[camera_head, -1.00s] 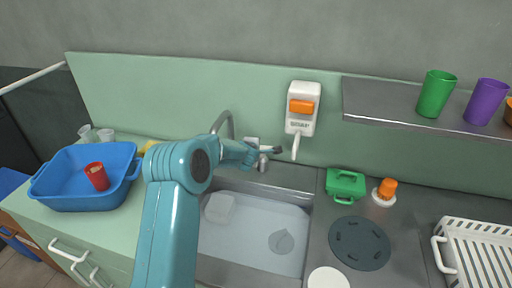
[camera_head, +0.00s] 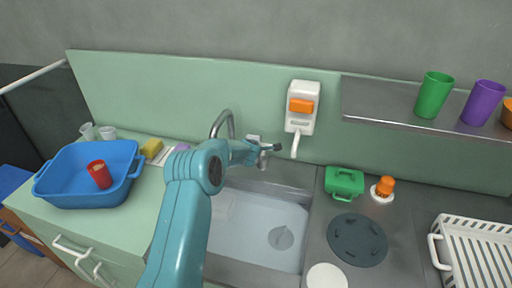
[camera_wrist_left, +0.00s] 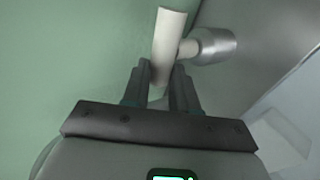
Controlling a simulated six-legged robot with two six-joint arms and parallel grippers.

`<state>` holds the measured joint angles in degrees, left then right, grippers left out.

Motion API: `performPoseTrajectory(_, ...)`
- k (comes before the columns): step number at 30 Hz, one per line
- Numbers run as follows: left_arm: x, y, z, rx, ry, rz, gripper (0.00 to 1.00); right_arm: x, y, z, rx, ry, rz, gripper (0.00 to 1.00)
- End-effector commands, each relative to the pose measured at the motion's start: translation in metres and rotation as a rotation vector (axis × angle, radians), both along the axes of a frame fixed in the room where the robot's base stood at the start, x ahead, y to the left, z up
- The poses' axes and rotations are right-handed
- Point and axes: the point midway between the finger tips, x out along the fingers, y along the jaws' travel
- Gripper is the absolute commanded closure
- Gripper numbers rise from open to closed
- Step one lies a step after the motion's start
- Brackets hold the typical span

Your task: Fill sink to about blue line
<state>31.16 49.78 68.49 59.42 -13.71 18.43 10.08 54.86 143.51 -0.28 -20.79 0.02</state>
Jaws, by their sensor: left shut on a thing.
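The sink (camera_head: 240,256) lies in the counter behind my left arm. Pale, clear-looking water (camera_head: 262,222) seems to cover its floor, and a dark round drain shape shows through. I cannot make out a blue line. The curved metal faucet (camera_head: 222,121) rises at its back edge. My left gripper (camera_head: 268,148) is at the tap beside the spout. In the left wrist view its fingers (camera_wrist_left: 160,88) are shut on the white tap handle (camera_wrist_left: 169,35), which joins a metal cylinder (camera_wrist_left: 209,46). Whether water runs from the spout is hidden by my arm. My right gripper is not in view.
A blue tub (camera_head: 75,190) with a red cup (camera_head: 99,174) stands at left. A white dispenser (camera_head: 302,106) hangs behind the sink. A green case (camera_head: 344,182) and an orange-topped item (camera_head: 384,187) stand right. A white rack (camera_head: 475,255) is far right.

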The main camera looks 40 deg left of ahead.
Motion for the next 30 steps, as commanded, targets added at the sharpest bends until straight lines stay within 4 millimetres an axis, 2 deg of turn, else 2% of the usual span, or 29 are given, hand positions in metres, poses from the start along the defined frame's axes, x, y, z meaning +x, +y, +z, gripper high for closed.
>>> performPoseTrajectory(6, 0.001, 0.003, -0.003, -0.003, -0.001, -0.113, 1.0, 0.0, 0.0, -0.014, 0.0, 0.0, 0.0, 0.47)
performPoseTrajectory(16, 0.002, 0.001, -0.001, -0.004, 0.002, -0.14, 1.0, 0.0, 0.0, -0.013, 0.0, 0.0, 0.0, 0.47)
performPoseTrajectory(17, 0.002, 0.001, -0.001, -0.004, 0.002, -0.14, 0.63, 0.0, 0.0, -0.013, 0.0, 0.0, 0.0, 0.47)
performPoseTrajectory(18, 0.002, 0.001, -0.001, -0.004, 0.002, -0.14, 0.5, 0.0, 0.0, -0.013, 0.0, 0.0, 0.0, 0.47)
performPoseTrajectory(19, 0.002, 0.001, -0.001, -0.003, 0.002, -0.14, 0.47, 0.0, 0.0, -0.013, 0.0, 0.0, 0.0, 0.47)
performPoseTrajectory(30, -0.002, 0.001, 0.001, -0.003, 0.001, -0.136, 0.47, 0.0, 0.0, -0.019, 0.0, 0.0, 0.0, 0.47)
